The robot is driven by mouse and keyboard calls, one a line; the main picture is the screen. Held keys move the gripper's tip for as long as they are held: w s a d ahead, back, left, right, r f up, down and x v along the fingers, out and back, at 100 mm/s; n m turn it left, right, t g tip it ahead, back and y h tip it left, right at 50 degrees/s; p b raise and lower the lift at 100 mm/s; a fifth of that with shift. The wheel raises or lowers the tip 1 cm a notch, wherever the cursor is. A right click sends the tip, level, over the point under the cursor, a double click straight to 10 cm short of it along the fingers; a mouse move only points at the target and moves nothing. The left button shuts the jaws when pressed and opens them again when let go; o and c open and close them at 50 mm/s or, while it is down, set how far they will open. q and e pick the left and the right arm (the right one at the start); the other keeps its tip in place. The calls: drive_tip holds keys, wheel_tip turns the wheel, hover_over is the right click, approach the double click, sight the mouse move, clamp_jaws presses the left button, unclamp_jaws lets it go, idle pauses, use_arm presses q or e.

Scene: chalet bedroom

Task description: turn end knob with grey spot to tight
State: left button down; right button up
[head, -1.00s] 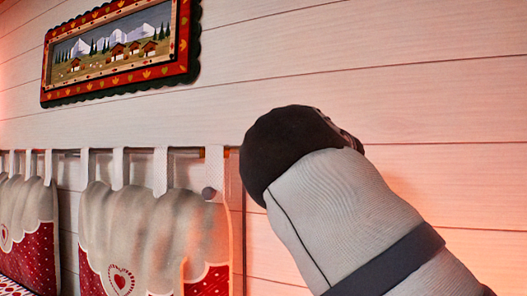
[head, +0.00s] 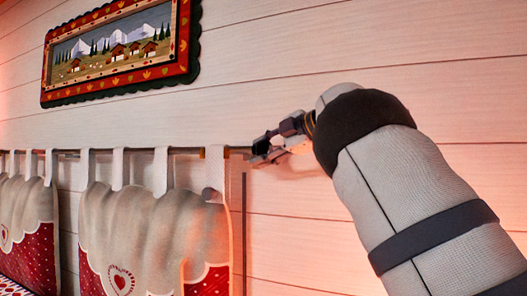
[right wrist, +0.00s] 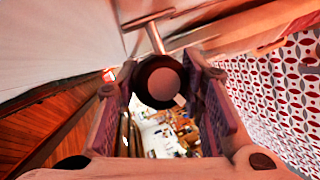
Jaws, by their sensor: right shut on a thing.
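The end knob (right wrist: 158,78) is a dark round cap with a paler face at the end of the rod, in the right wrist view. A small light grey spot (right wrist: 180,100) shows at its lower right edge. My right gripper (right wrist: 157,90) has one finger on each side of the knob and is shut on it. In the head view my right gripper (head: 266,149) is at the right end of the curtain rod (head: 180,151) and covers the knob. My left gripper is not in view.
Padded headboard cushions (head: 150,225) hang by loops from the rod, left of my gripper. A framed mountain picture (head: 118,49) hangs on the white plank wall (head: 330,40) above. The wall right of the rod end is bare, apart from my right arm.

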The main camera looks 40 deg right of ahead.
drive_tip(key=shift+m+g+y, duration=0.7)
drive_tip(key=shift+m+y, duration=0.2)
drive_tip(key=shift+m, duration=0.5)
drive_tip(key=o, duration=1.2)
drive_tip(key=shift+c, duration=0.2)
drive_tip(key=v, duration=1.2)
drive_tip(key=shift+w, duration=0.1)
